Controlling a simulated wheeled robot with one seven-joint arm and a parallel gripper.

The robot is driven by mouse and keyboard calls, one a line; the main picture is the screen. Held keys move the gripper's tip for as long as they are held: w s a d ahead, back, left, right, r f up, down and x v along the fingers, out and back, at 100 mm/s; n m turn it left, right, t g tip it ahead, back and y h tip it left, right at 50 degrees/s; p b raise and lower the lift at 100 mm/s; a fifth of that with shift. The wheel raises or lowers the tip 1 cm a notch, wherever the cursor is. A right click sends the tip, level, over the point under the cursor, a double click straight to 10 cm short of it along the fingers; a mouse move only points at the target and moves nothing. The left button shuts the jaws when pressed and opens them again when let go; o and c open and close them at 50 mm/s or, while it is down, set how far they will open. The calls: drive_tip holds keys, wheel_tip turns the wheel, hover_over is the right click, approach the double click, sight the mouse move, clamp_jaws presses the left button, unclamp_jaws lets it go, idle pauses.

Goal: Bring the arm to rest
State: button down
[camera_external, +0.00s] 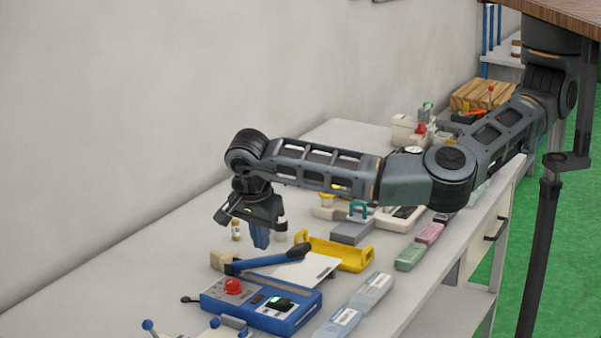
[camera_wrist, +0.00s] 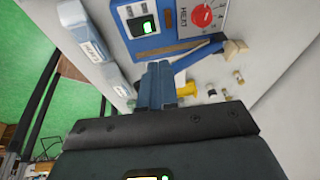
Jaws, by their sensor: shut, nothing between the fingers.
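My gripper (camera_external: 261,236) hangs from the outstretched arm above the workbench (camera_external: 95,277), with its fingers pointing down. Its blue fingers are together with nothing between them. In the wrist view the shut fingers (camera_wrist: 158,85) point toward the blue heat sealer (camera_wrist: 150,30). The arm reaches from the right across the bench, bent at the elbow. In the external view the sealer (camera_external: 262,303) with its red knob and blue lever lies in front of and below the gripper. The height above the bench is hard to tell.
A yellow tray (camera_external: 340,252) stands right of the gripper. Small bottles (camera_external: 236,230) stand behind it. Pale labelled packs (camera_external: 371,291) and coloured packs (camera_external: 410,256) line the front edge. Wood blocks (camera_external: 478,94) and tools sit at the far end. The wall bounds the back; the bench's left part is mostly clear.

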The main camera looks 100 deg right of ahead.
drive_tip(key=shift+w+r, duration=0.1)
drive_tip(key=shift+r, duration=0.15)
idle(0.3)
